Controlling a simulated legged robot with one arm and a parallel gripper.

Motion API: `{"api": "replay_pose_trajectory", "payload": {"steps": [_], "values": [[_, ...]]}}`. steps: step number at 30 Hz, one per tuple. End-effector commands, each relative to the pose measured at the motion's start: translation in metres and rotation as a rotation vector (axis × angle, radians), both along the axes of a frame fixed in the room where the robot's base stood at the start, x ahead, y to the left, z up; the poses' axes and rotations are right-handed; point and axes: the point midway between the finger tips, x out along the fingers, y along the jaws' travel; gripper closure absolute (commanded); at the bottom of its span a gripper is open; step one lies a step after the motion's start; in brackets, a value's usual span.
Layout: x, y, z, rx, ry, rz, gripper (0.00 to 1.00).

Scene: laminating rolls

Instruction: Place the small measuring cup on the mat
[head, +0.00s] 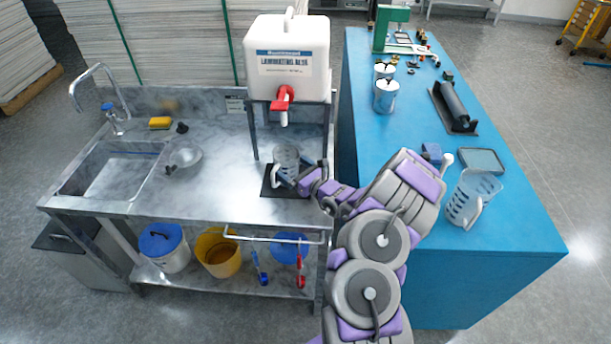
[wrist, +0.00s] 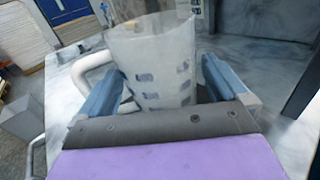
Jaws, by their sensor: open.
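The small measuring cup (head: 287,157), clear with dark marks, stands upright on the dark mat (head: 269,184) on the steel counter, below the red tap. My gripper (head: 293,178) is at the cup from the front right. In the wrist view the cup (wrist: 155,55) is between the two blue fingers of my gripper (wrist: 160,80), its white handle (wrist: 92,72) to the left. The fingers are apart, one on each side of the cup; whether they touch it is hard to tell. The cup's base is partly hidden by my gripper.
The white tank (head: 288,58) with its red tap (head: 284,97) stands on a metal stand over the mat. A larger measuring jug (head: 472,196) stands on the blue table (head: 500,255) at right.

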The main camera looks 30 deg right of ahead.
Motion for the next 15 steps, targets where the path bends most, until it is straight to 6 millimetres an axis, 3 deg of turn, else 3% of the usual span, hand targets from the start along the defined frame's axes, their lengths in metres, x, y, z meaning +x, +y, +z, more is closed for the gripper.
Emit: {"api": "replay_pose_trajectory", "payload": {"steps": [6, 15], "values": [[-0.045, -0.015, 0.002, 0.004, 0.002, -0.007, 0.00], [-0.078, -0.023, 0.001, 0.000, 0.001, -0.004, 0.00]]}}
